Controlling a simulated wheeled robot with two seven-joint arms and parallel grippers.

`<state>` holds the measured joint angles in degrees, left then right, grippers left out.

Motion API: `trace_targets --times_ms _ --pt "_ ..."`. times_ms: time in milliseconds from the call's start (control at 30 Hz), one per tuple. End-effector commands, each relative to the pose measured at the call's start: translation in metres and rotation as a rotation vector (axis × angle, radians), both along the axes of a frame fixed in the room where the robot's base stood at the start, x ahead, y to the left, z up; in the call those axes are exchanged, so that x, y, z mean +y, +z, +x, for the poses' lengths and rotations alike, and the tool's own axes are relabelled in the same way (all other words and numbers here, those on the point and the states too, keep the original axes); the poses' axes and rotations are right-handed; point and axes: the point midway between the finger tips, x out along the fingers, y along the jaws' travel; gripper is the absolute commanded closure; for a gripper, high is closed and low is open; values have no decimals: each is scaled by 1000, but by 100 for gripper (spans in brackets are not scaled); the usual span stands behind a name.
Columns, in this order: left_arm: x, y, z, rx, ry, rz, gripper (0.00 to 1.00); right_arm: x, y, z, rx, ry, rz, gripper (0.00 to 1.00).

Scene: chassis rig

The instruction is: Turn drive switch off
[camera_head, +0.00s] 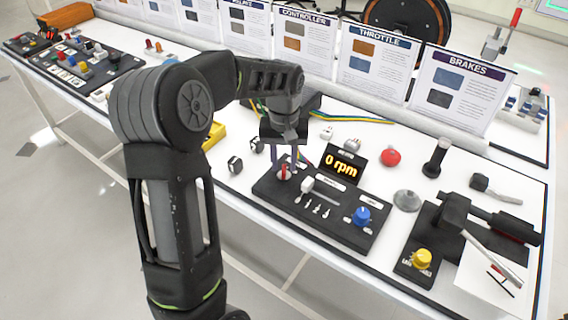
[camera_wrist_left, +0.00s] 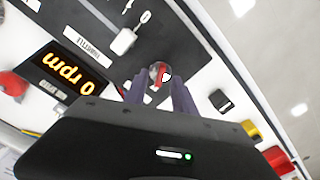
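The drive switch appears to be the red-handled rotary knob (camera_head: 284,173) on a pale round base, at the left end of a black control panel (camera_head: 335,222). It also shows in the left wrist view (camera_wrist_left: 160,74), its red handle running roughly along the fingers' direction. My left gripper (camera_head: 284,160) points down over it, with one finger on each side. In the left wrist view the fingers (camera_wrist_left: 161,82) stand apart around the knob; a gap seems to show, though contact is hard to judge. The knob's label is not readable. My right gripper is not in view.
On the panel sit a white slider handle (camera_head: 308,185), small toggle switches and a blue knob (camera_head: 361,215). A display (camera_head: 342,164) behind it reads "0 rpm". A red button (camera_head: 390,157), a yellow knob (camera_head: 422,259) and a lever unit stand to the right. Information boards line the back.

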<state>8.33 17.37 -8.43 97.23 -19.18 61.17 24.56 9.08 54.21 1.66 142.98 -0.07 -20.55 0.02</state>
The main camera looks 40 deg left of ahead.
Motion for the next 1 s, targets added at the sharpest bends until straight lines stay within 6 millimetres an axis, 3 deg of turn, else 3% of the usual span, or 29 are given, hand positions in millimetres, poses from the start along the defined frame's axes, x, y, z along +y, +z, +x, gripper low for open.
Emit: trace_targets --times_ms 400,1000 --pt "0 62 1 -4 1 0 68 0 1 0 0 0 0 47" --pt "0 67 0 0 0 0 68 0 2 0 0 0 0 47"
